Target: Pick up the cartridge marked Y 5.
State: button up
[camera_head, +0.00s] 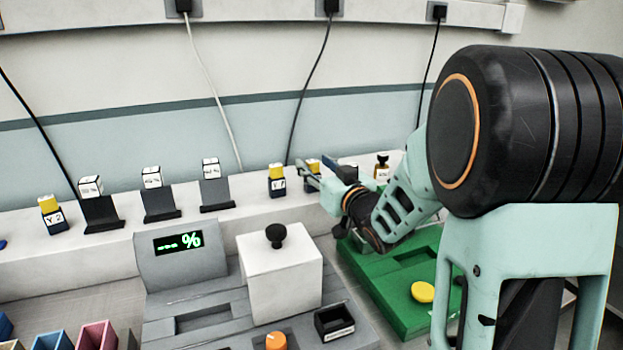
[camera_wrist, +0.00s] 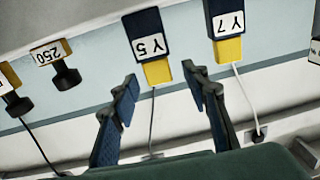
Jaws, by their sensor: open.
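The cartridge marked Y 5 (camera_wrist: 145,40) is dark blue with a yellow end and a white label. In the wrist view it is upside down, at the upper middle. In the head view it (camera_head: 313,164) stands on the white ledge, partly hidden by my gripper. My gripper (camera_wrist: 160,80) is open and empty, its two fingers pointing at Y 5. The yellow end of Y 5 lies between the fingertips in the picture; I see no contact. The cartridge marked Y 7 (camera_wrist: 224,28) stands beside it, close to one finger in the wrist view.
Cartridge Y 2 (camera_head: 52,215) stands at the ledge's left. Several dark stands (camera_head: 161,203) bear white boxes. A bottle labelled 250 (camera_wrist: 64,75) is on the other side of Y 5. Below are a grey device (camera_head: 190,265), a white block (camera_head: 280,280) and a green tray (camera_head: 375,280).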

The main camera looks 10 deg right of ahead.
jog(key=shift+x, duration=1.1)
grip_shut()
jog(key=shift+r, duration=0.15)
